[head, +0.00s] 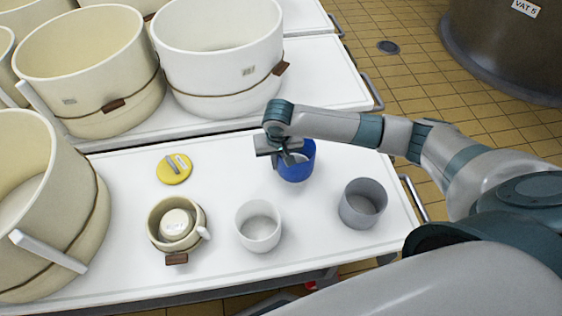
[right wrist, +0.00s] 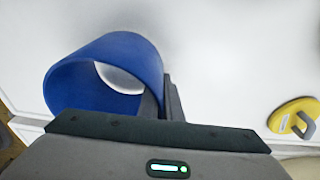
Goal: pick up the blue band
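The blue band (head: 300,172) is an open ring standing on the white table near its back edge, right of the middle in the head view. In the right wrist view the blue band (right wrist: 75,88) fills the left part, with white showing through it. My right gripper (head: 289,159) is at the band's near left rim. In the right wrist view its fingers (right wrist: 162,99) are close together with the band's wall between them, one inside the ring and one outside. I cannot tell whether the band is lifted. My left gripper is not in view.
On the table (head: 120,215) stand a white cup (head: 258,240), a grey ring (head: 363,217), a small cream vat (head: 155,232) holding a white piece, and a yellow disc (head: 172,178) with a grey handle. Large cream vats (head: 85,60) stand left and behind. A brown vat (head: 500,50) stands on the tiled floor.

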